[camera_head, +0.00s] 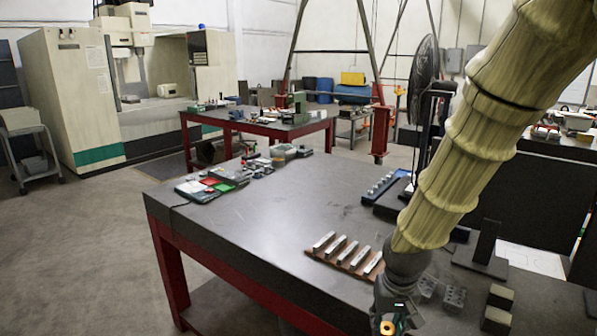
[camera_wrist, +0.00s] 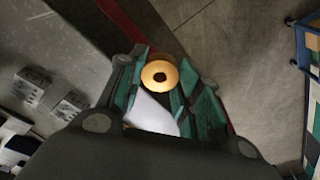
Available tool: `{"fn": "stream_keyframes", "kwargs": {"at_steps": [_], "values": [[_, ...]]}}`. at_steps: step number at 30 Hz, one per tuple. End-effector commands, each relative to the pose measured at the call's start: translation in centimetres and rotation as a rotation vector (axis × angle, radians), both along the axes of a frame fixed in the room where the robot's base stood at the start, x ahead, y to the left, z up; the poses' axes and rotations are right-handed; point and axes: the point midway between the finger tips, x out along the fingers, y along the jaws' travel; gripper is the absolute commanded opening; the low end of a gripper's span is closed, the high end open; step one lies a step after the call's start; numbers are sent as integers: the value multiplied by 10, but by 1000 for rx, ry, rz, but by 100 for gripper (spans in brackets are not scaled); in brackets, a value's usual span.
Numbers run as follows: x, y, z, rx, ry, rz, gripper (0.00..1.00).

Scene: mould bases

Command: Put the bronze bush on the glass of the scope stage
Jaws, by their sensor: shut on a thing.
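The bronze bush (camera_head: 387,327) is a short gold ring at the bottom edge of the head view. My gripper (camera_head: 396,319) is shut on it, by the front edge of the grey table. In the wrist view the bush (camera_wrist: 159,75) shows end-on with its dark bore, between the teal fingertips of my gripper (camera_wrist: 158,82). Red frame and concrete floor show beyond it. I cannot make out the glass of the scope stage for certain. A tall black stand (camera_head: 432,100) rises behind my arm, which hides part of that area.
A brown rack of metal bars (camera_head: 347,262) lies left of my gripper. Drilled grey blocks (camera_head: 454,298), bronze-topped dark blocks (camera_head: 499,297) and a black angle stand (camera_head: 485,245) are to its right. The table's middle (camera_head: 290,205) is clear.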

Motion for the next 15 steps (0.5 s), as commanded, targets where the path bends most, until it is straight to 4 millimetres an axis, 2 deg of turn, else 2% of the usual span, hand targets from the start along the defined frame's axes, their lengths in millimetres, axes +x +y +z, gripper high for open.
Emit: {"fn": "stream_keyframes", "kwargs": {"at_steps": [11, 15], "values": [[6, -3, -39, -3, 2, -3, 0], [11, 1, -62, -4, 3, 4, 0]]}}
